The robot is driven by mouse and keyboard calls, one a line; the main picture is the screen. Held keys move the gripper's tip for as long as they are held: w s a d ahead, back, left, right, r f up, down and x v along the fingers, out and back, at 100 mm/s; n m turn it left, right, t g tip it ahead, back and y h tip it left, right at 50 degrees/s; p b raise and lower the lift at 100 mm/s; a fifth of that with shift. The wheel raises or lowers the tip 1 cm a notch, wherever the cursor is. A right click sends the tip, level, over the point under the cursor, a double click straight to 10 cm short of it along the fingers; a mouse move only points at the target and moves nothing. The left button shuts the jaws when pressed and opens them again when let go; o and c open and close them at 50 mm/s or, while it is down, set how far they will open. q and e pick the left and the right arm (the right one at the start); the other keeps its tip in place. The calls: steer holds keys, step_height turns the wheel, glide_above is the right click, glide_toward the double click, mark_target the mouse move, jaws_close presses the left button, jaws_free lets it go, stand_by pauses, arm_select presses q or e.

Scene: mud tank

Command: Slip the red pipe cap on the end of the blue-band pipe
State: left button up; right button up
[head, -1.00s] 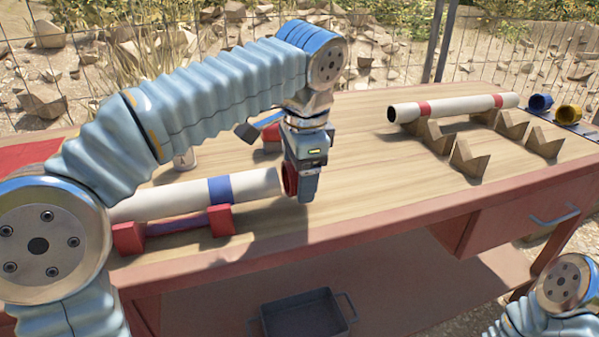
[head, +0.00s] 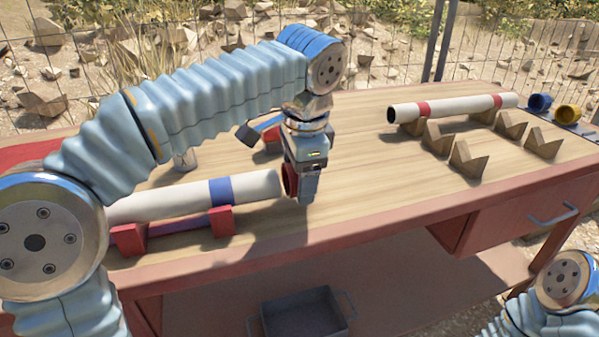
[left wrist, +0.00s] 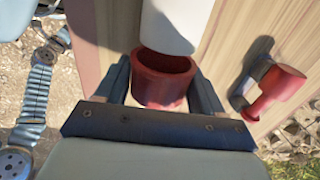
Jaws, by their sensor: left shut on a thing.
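The blue-band pipe (head: 250,188) is white with a blue band. It lies on red supports (head: 221,221) at the table's front left. My left gripper (head: 307,196) points down at the pipe's right end. It is shut on the red pipe cap (head: 290,181), whose open side faces the pipe end. In the left wrist view the cap (left wrist: 163,82) sits between both fingers, and the pipe end (left wrist: 178,25) is right at its mouth. I cannot tell whether the pipe end is inside the rim. My right gripper is out of view; only part of that arm shows at lower right.
A red-banded pipe (head: 455,107) rests on wooden V-blocks (head: 469,160) at the right. Blue (head: 540,102) and yellow (head: 568,113) caps stand at the far right. A red-and-blue tool (head: 266,138) lies behind my gripper. The table's middle is clear. A grey tray (head: 303,314) sits below.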

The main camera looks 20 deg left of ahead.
mark_target(270, 174)
arm_select(q)
steer(key=shift+a, duration=0.15)
steer(key=shift+s+a+b, duration=0.3)
steer(key=shift+s+a, duration=0.4)
steer(key=shift+a, duration=0.3)
steer(key=shift+s+a+b, duration=0.25)
steer(key=shift+s+a, duration=0.45)
steer(key=shift+a, duration=0.25)
steer(key=o, duration=0.9)
steer(key=r+p, duration=0.1)
steer(key=r, duration=0.3)
steer(key=s+d+r+p, duration=0.1)
steer(key=r, duration=0.4)
steer(key=s+r+p, duration=0.1)
steer(key=r+p, duration=0.1)
steer(key=r, duration=0.2)
steer(key=shift+s+d+r, duration=0.2)
steer(key=shift+d+r, duration=0.05)
steer(key=shift+d, duration=0.05)
